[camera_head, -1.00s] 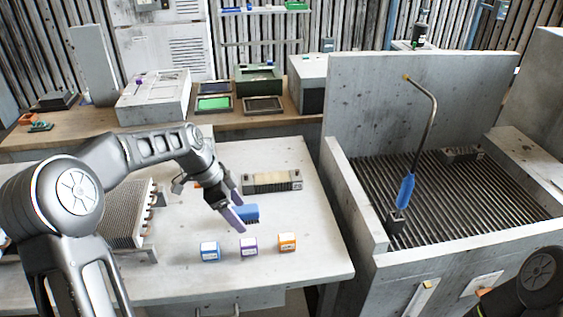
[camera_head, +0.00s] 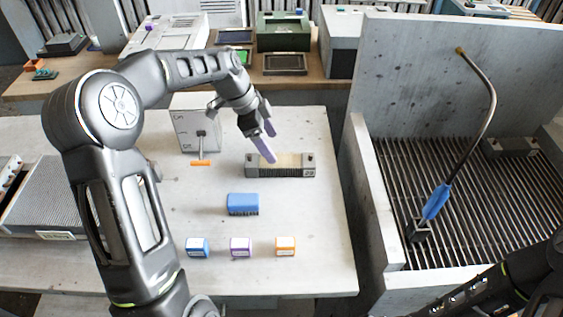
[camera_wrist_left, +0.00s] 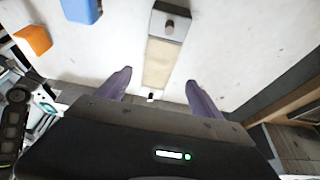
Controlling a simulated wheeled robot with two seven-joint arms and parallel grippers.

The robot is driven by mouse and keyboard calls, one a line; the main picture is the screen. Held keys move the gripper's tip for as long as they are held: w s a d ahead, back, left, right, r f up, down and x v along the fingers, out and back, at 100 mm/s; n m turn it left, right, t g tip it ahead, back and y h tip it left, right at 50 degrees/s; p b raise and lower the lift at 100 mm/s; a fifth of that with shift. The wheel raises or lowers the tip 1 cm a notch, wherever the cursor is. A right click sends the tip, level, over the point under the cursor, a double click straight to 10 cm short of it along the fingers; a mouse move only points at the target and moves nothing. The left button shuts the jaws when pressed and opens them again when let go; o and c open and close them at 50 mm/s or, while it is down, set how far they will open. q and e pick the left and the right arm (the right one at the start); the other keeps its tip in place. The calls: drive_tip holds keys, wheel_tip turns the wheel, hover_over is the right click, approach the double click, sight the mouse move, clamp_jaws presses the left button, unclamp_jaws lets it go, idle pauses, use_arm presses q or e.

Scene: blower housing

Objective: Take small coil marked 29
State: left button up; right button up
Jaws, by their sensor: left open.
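The small coil (camera_head: 280,160) lies on the light table, a long grey piece with a beige middle and dark end blocks. My right gripper is out of view.
A blue brush-like block (camera_head: 243,203) lies in front of the coil. Small blue (camera_head: 198,247), purple (camera_head: 241,247) and orange (camera_head: 285,246) boxes stand nearer. A grey box (camera_head: 197,125) with an orange-handled lever stands behind left. A walled, grated basin (camera_head: 385,195) is at right.

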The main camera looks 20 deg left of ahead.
sight(280, 159)
use_arm(q)
drive_tip(key=shift+b+x, duration=0.6)
drive_tip(key=shift+x, duration=0.55)
drive_tip(key=shift+f, duration=0.2)
drive_tip(key=x, duration=0.1)
drive_tip(key=b+x, duration=0.1)
drive_tip(key=x, duration=0.1)
drive_tip(key=b+x, duration=0.1)
drive_tip(key=shift+s+d+f, duration=0.2)
drive_tip(key=shift+f, duration=0.2)
drive_tip(key=shift+w+d+f, duration=0.1)
drive_tip(key=shift+f, duration=0.15)
drive_tip(key=shift+c, duration=0.5)
clamp_jaws()
drive_tip(key=shift+r, duration=0.1)
